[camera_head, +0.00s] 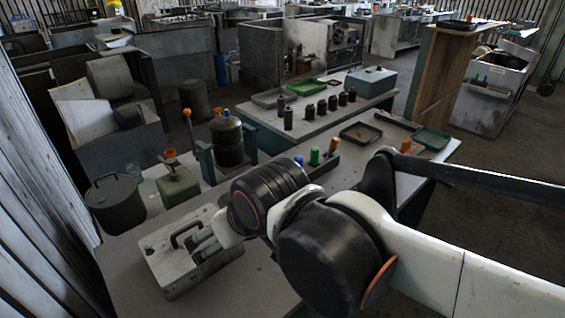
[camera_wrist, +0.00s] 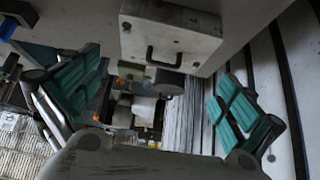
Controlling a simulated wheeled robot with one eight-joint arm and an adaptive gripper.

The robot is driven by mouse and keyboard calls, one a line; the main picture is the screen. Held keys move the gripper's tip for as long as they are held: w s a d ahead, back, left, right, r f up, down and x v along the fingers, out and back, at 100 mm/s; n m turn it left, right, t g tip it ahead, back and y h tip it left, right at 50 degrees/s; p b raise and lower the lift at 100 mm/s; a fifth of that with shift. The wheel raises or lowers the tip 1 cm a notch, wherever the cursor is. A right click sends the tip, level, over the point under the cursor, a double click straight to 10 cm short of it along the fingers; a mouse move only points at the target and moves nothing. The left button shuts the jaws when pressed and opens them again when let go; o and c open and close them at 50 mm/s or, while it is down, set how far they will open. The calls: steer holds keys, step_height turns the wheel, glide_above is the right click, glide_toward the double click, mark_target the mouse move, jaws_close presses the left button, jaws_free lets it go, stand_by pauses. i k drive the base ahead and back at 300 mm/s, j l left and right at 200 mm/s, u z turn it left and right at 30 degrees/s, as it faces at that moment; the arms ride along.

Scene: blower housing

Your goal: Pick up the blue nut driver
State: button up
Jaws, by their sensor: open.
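The blue nut driver (camera_head: 299,160) shows in the head view as a small blue handle, upright in a dark holder near the middle of the bench, just beyond my wrist. A green handle (camera_head: 314,157) and an orange handle (camera_head: 334,146) stand to its right; its lower part is hidden. In the wrist view my gripper (camera_wrist: 160,76) is open, with its teal-padded fingers spread wide and nothing between the pads. My gripper is to the left of the nut driver in the head view, near the grey case. I cannot identify the nut driver surely in the wrist view.
A grey case with a handle (camera_head: 172,265) lies on the near bench; it also shows in the wrist view (camera_wrist: 172,45). A dark pot (camera_head: 115,205), a green canister (camera_head: 178,187) and a dark bottle (camera_head: 227,142) stand behind. Shallow trays (camera_head: 360,134) lie right.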

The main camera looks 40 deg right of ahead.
mark_target(299, 159)
steer(key=l, duration=1.5)
